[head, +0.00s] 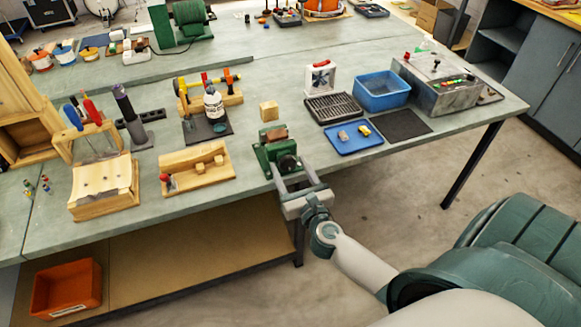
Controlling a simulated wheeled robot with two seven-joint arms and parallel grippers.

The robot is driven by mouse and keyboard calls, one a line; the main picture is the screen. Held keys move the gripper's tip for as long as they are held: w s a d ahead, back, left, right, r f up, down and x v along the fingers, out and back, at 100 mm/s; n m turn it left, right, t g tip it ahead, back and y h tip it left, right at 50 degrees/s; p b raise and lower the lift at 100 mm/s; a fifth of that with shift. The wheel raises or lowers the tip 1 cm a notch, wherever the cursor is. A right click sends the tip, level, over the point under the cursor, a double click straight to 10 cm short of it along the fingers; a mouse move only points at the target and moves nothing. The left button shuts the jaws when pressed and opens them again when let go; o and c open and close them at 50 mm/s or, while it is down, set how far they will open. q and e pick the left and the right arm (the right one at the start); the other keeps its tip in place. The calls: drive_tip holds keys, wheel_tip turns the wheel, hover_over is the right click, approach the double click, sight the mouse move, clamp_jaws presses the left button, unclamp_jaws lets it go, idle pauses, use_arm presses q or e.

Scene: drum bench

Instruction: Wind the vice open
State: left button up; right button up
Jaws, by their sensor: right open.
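The green vice (267,157) stands at the front edge of the bench, with a brownish block between its jaws at the top. A dark round screw end (288,163) faces the front of the bench. My right gripper (291,172) is open at the front of the vice, its two fingers on either side of the screw end. I cannot tell whether the fingers touch it. The handle bar of the vice is not clearly visible. My left gripper is not in view.
A wooden tray (190,178) with small blocks lies left of the vice, and a small wooden cube (268,110) stands behind it. A blue tray (347,145) with small pieces lies to the right. The bench top between vice and blue tray is clear.

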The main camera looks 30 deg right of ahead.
drive_tip(key=c, duration=1.1)
drive_tip(key=shift+o, duration=0.3)
